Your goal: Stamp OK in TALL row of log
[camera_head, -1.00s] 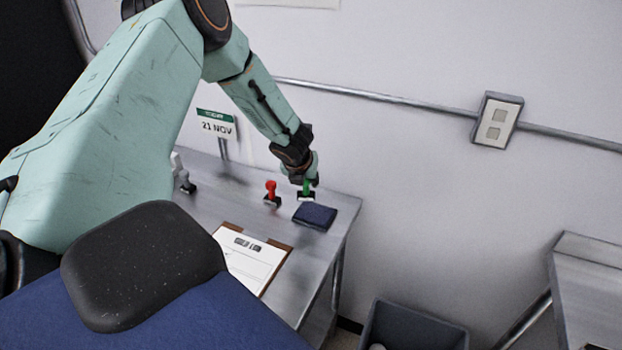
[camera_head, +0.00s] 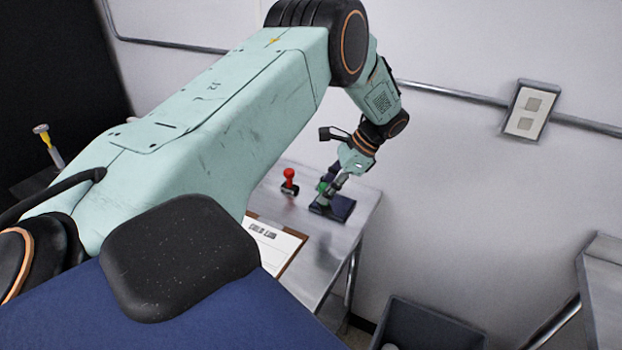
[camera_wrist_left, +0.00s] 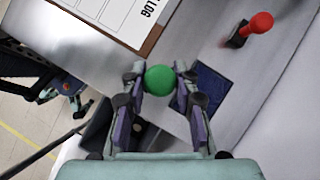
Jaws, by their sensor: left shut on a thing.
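My left gripper (camera_head: 334,184) is shut on the green-knobbed stamp (camera_head: 322,187), over the dark blue ink pad (camera_head: 343,208). The stamp's dark base looks to be at the pad; I cannot tell if it touches. In the left wrist view the green knob (camera_wrist_left: 160,80) sits between the fingers, with the pad (camera_wrist_left: 212,86) just right. The log (camera_head: 286,242) lies on a brown clipboard, partly hidden by my arm. Its edge, with printed boxes, shows in the wrist view (camera_wrist_left: 115,14); the TALL row is not readable.
A red-handled stamp (camera_head: 289,182) stands on the metal table (camera_head: 318,262), left of the pad. A grey bin (camera_head: 430,325) is on the floor right of the table. Another metal table (camera_head: 602,275) stands at the far right. The wall is close behind.

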